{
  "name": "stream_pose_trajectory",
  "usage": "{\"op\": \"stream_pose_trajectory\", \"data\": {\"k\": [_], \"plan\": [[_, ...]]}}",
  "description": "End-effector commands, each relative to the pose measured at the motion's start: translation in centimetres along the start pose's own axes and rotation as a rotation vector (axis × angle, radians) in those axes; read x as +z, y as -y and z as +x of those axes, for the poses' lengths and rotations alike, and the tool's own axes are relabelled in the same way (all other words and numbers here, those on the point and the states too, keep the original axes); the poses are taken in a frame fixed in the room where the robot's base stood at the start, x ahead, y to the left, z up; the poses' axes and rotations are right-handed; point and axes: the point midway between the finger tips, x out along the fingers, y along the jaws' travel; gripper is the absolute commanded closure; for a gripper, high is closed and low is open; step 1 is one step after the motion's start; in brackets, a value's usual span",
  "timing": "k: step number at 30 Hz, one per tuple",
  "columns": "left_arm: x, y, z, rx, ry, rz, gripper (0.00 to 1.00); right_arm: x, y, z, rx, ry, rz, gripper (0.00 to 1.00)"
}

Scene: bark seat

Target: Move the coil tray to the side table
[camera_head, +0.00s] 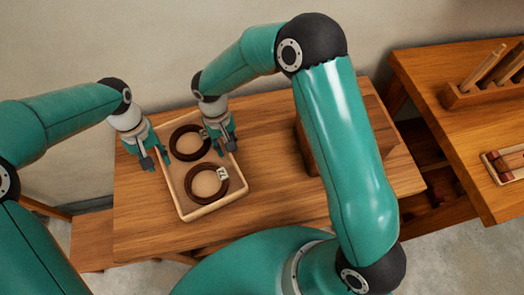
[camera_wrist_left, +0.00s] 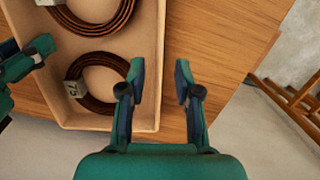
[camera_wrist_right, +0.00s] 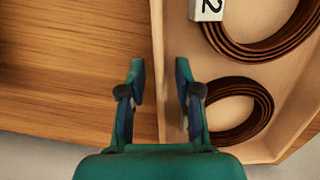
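The coil tray (camera_head: 214,207) is a shallow pale wooden tray on the wooden table, holding two dark brown coils, a rear one (camera_head: 186,143) and a front one (camera_head: 206,186), with white number tags. My left gripper (camera_head: 156,160) is at the tray's left wall; in the left wrist view its open fingers (camera_wrist_left: 158,82) stand on either side of that wall (camera_wrist_left: 160,55). My right gripper (camera_head: 225,148) is at the right wall; in the right wrist view its open fingers (camera_wrist_right: 160,82) straddle that wall (camera_wrist_right: 157,40). Gaps show beside both walls.
A wooden table (camera_head: 430,65) at the right holds a peg rack (camera_head: 485,92) and a small tray (camera_head: 503,166). A lower wooden surface (camera_head: 90,243) is at the left. My right arm hides part of the main table (camera_head: 140,225) and a wooden block.

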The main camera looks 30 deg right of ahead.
Motion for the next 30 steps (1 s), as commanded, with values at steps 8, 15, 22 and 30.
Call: {"op": "stream_pose_trajectory", "data": {"k": [8,15,22,30], "plan": [[-0.2,0.0,-4.9,0.000,-0.001,0.000,0.67,0.0,0.0,0.0,0.000,0.000,0.000,0.67],[-0.2,0.0,-6.2,0.001,0.001,0.000,0.67,-0.1,0.0,-0.8,0.000,-0.002,0.001,0.67],[-0.2,0.0,-6.2,0.000,0.001,0.000,0.67,-0.1,0.0,-4.5,-0.001,-0.005,0.000,0.67],[-0.2,0.0,-6.1,0.000,0.001,0.000,0.67,-0.1,0.0,-9.7,-0.002,-0.004,0.001,0.67]]}}
